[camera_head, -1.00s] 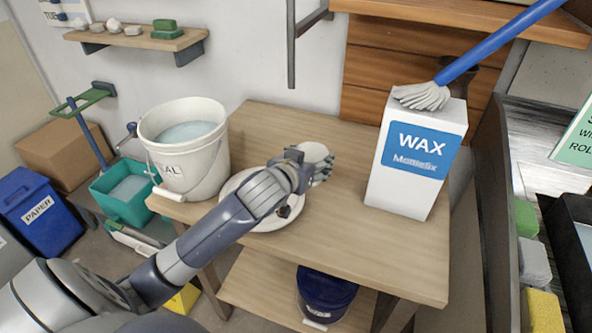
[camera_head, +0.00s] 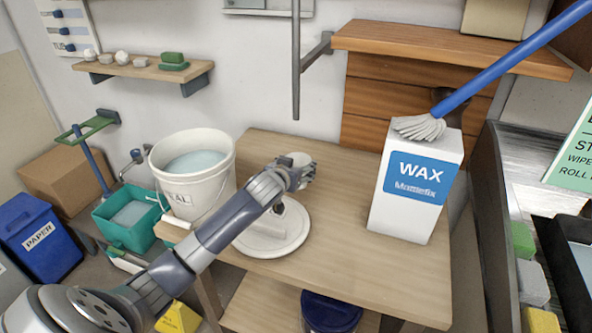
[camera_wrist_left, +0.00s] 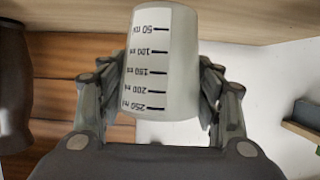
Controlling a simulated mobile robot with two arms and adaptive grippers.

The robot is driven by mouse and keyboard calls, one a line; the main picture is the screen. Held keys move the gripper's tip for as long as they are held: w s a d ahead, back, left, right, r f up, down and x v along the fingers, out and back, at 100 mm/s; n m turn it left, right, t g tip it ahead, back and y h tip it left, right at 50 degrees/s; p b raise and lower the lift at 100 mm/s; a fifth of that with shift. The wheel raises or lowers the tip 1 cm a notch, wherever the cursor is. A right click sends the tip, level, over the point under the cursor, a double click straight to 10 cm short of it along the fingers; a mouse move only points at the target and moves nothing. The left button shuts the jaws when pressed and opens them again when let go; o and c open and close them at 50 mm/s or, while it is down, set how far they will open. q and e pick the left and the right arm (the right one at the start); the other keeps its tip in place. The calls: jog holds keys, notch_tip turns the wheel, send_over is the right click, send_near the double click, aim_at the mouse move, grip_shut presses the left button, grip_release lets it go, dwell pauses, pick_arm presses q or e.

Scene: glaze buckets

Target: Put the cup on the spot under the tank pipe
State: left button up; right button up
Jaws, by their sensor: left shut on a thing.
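A small white cup (camera_head: 300,159) is held in my left gripper (camera_head: 302,176), above the table (camera_head: 345,265). In the left wrist view the cup (camera_wrist_left: 180,70) sits between both fingers, its black ml scale facing the camera and its numbers upside down in the picture. A dark grey vertical pipe (camera_head: 296,60) hangs by the wall; its lower end shows above and behind the cup. I cannot clearly make out a tank or a marked spot. A round pale disc (camera_head: 272,243) lies on the table below my left forearm, partly hidden by it. My right gripper is out of view.
A white bucket (camera_head: 193,188) stands left of my left gripper, close to my arm. A tall WAX box (camera_head: 415,195) with a brush (camera_head: 420,127) on top stands to the right. The table between the disc and the box is clear.

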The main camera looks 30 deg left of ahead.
pick_arm(q)
jog(key=shift+w+a+f, duration=0.2)
jog(key=shift+w+a, duration=0.7)
notch_tip(320, 180, down, 3)
jog(key=shift+s+r+p, duration=0.1)
jog(key=shift+p, duration=0.4)
jog(key=shift+f, duration=0.35)
jog(key=shift+f, duration=0.1)
jog(key=o, duration=0.9)
jog(key=shift+o, duration=0.2)
